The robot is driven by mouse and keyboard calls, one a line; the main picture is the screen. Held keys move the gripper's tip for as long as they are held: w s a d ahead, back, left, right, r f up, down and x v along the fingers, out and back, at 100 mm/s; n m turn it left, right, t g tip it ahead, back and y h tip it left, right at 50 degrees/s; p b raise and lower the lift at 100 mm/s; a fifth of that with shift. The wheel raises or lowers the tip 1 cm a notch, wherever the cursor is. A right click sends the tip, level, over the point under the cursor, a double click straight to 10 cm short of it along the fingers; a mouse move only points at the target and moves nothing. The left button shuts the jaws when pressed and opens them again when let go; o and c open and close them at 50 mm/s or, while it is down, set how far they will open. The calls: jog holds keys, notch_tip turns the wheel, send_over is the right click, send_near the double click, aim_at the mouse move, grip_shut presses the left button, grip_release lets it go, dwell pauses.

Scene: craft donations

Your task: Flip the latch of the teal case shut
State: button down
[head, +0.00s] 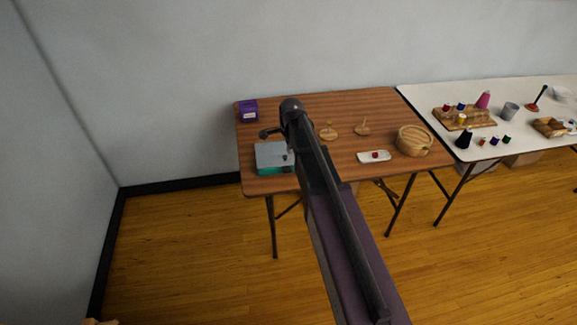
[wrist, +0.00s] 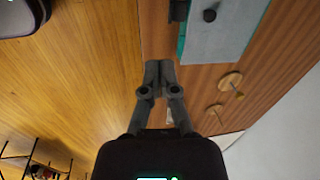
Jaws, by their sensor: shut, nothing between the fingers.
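The teal case (head: 267,169) stands at the table's front left, with its flat grey lid (head: 268,152) down. It also shows at the top of the wrist view (wrist: 182,42). A dark round knob (wrist: 209,15) sits on the lid near the front. A dark piece (wrist: 179,10) juts from the case's front side and looks like the latch; its exact position is unclear. My gripper (wrist: 158,66) is shut and empty, its fingertips together. In the wrist view it appears over the table's front strip, below and left of the case, apart from it.
The brown table (head: 345,108) also holds a purple box (head: 248,110), two wooden discs with pegs (head: 328,134), a white dish (head: 367,157) and a round wooden basket (head: 414,141). A white table (head: 430,97) with craft items adjoins at right. Tabletop behind the case is clear.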

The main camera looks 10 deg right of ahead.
aim_at(287, 171)
jog(key=shift+w+r+m, duration=0.15)
jog(key=shift+w+m, duration=0.45)
jog(key=shift+w, duration=0.15)
jog(key=shift+f, duration=0.2)
jog(key=f+b, duration=0.4)
jog(key=w+f+b, duration=0.1)
jog(key=f+b, duration=0.4)
jog(key=w+f+b, duration=0.1)
jog(key=f+b, duration=0.3)
jog(key=shift+w+f+b, duration=0.2)
jog(key=shift+w+b, duration=0.05)
jog(key=shift+b, duration=0.1)
jog(key=shift+d, duration=0.15)
dwell(0.4)
jog(key=shift+a, duration=0.3)
jog(key=shift+s+f, duration=0.1)
